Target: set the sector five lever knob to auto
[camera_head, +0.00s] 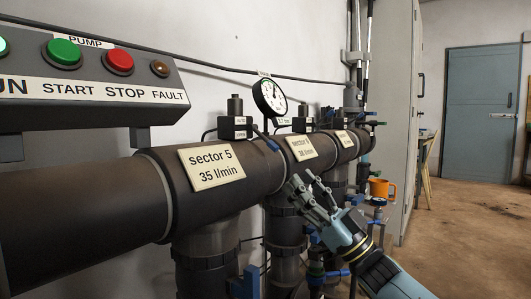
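The sector 5 sign (212,166), marked 35 l/min, is on the thick dark pipe left of centre. Behind it stands a black valve block (235,127) with small white plates that seem to read AUTO and OPEN. A blue lever knob (266,141) slants down to the right from beside this block; its exact setting cannot be told. My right gripper (302,183) is in front of the pipe, below and right of the blue lever and apart from it. Its fingers are spread and empty, pointing up and left. My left gripper is out of view.
A pump panel (90,80) with green and red buttons hangs at upper left. A pressure gauge (270,97) stands behind the pipe. The sector 6 sign (301,148) and more valves follow rightward. Open floor lies at right.

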